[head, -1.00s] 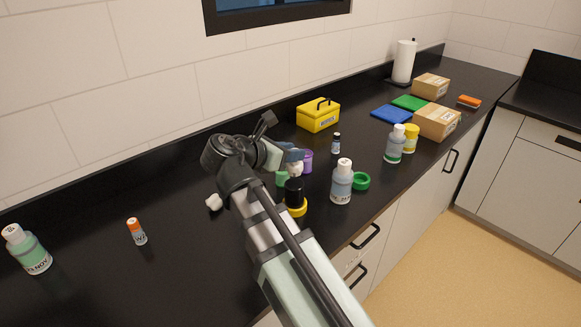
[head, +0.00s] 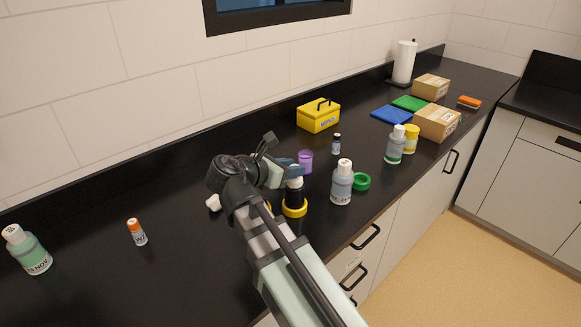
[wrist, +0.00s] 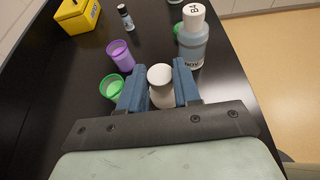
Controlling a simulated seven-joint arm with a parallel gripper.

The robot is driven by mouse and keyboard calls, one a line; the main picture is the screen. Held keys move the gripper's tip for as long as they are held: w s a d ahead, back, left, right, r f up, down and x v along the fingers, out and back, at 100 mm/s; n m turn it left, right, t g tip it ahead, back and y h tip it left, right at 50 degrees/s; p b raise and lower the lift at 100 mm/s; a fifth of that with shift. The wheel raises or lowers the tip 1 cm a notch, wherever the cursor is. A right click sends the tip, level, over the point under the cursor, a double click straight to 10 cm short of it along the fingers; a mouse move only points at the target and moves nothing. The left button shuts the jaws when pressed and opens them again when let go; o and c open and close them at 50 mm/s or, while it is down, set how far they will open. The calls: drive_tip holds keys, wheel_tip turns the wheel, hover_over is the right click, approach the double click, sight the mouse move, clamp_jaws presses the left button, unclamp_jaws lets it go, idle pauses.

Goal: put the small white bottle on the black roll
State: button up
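The small white bottle (wrist: 160,86) is upright between the two blue fingers of my gripper (wrist: 159,88) in the wrist view. The fingers are closed on its sides. In the head view my gripper (head: 288,167) holds the bottle (head: 296,183) right over the black roll (head: 295,198), which stands at a yellow ring (head: 294,210). I cannot tell whether the bottle's base touches the roll. The roll is hidden in the wrist view.
A large white-capped bottle (head: 341,184) and a green ring (head: 361,181) stand close on the right. A purple cup (head: 305,161) is behind; a green cup (wrist: 112,88) is near the left finger. A yellow box (head: 318,117) stands farther back.

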drive_tip(key=o, duration=0.4)
drive_tip(key=shift+r, duration=0.1)
drive_tip(key=shift+r, duration=0.15)
drive_tip(key=v, duration=1.2)
